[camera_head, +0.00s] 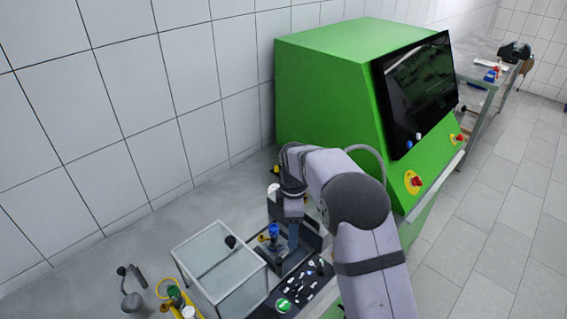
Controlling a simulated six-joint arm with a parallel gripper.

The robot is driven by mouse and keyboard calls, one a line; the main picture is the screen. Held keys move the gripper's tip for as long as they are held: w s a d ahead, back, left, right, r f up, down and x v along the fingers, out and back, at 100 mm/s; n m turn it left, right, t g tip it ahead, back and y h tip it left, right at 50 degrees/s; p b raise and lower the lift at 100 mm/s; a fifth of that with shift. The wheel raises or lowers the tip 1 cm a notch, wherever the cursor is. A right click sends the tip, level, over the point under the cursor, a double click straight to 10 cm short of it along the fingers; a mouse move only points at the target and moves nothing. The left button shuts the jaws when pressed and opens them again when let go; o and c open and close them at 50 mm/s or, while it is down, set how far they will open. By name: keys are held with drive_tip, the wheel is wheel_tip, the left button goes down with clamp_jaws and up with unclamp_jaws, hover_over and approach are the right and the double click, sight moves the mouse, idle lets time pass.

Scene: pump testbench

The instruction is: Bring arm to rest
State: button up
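My arm comes in from the bottom right, bends at a dark round joint, and reaches left to its wrist. My gripper (292,240) hangs down from the wrist, just in front of the green machine and above the dark testbench fixture. Its fingers are small and partly lost against the dark parts, so I cannot tell whether they are open or shut or hold anything. A blue-topped part (273,231) stands just left of the gripper; I cannot tell whether they touch.
The green machine (320,85) with a black screen (420,90) stands behind the arm. A clear box (215,265) is left of the gripper. A control panel (300,288) with a green button lies in front. Fittings stand at lower left. A work table is far right; the floor at right is clear.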

drive_tip(key=s+d+f+m+b, duration=0.1)
drive_tip(key=s+d+m, duration=0.3)
drive_tip(key=s, duration=0.5)
drive_tip(key=s+d+f+m+b, duration=0.1)
drive_tip(key=s+d+m+b, duration=0.2)
drive_tip(key=s+m, duration=0.5)
drive_tip(key=s+d+f+m+b, duration=0.1)
drive_tip(key=s+d+m, duration=0.4)
drive_tip(key=s, duration=0.5)
drive_tip(key=shift+s+d+f+m+b, duration=0.15)
drive_tip(key=shift+s+d+m+b, duration=0.15)
drive_tip(key=shift+m+b, duration=0.3)
